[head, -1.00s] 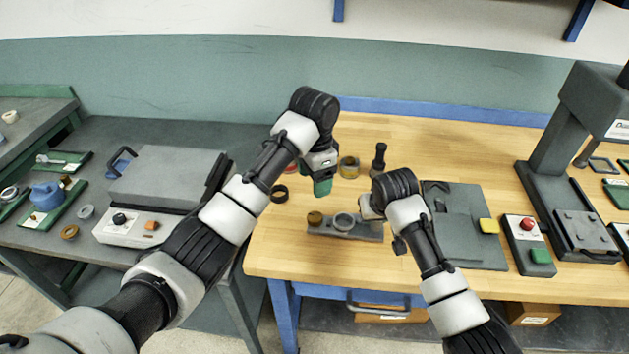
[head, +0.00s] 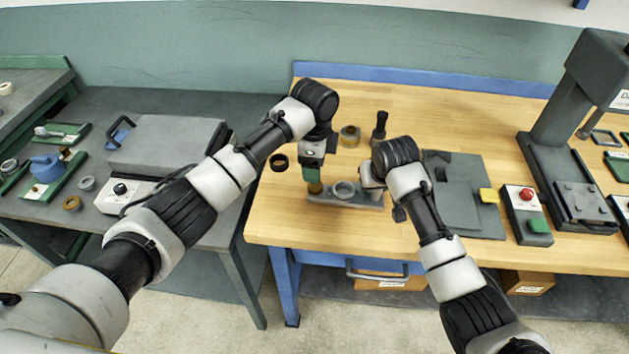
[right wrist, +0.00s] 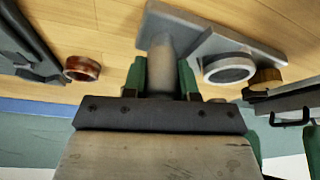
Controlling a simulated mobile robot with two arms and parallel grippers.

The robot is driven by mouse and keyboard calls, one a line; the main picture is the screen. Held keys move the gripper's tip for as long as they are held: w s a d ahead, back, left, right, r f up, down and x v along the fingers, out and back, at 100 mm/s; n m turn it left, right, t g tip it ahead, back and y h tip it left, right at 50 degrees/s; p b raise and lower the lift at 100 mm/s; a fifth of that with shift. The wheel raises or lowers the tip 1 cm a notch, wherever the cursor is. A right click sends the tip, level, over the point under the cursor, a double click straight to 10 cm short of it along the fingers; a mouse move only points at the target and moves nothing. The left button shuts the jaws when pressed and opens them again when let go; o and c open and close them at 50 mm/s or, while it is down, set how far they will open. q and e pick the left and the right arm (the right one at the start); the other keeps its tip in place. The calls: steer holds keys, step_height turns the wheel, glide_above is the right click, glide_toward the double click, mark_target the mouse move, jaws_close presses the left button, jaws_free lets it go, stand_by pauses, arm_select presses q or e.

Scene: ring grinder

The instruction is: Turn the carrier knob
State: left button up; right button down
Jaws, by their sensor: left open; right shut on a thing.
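The carrier (head: 351,199) is a grey plate lying on the wooden bench. It bears a grey ring (head: 344,188) in the middle and a brass knob (head: 315,188) at its left end. My left gripper (head: 312,176) points down at the knob, its green fingertips at the top of it; whether they touch cannot be told. The left fingers are open. My right gripper (head: 370,183) is shut on the grey post (right wrist: 161,68) at the carrier's other end. In the right wrist view, the knob (right wrist: 265,77) shows beyond the ring (right wrist: 229,68).
Bench in front is clear.

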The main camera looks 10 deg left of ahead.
mark_target(315, 187)
arm_select(q)
step_height(315, 187, down, 7)
steer(key=shift+r, duration=0.15)
